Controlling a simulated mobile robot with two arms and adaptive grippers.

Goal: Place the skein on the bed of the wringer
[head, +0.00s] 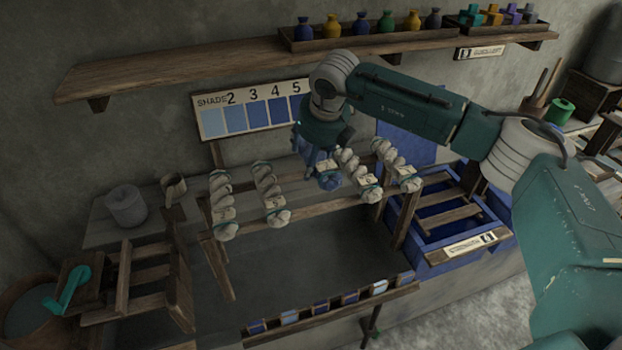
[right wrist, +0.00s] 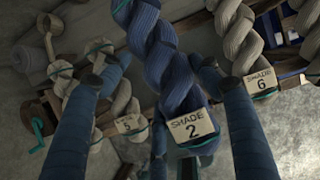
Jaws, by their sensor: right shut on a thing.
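My right gripper (head: 318,158) reaches in from the right and is shut on a twisted blue skein (head: 329,181) at the hanging rack. In the right wrist view the blue skein (right wrist: 165,62) lies between the fingers of my right gripper (right wrist: 157,85) and bears a tag reading "SHADE 2". I cannot tell whether the skein still touches the rack. The wringer (head: 140,285) appears to be the wooden frame with a teal crank (head: 70,290) at the lower left, apart from the gripper. Its bed shows no skein. My left gripper is not in view.
Several pale skeins (head: 270,192) hang on the wooden rack (head: 330,205) on both sides of the gripper. A shade board (head: 247,112) stands behind. A blue crate (head: 470,215) is at the right.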

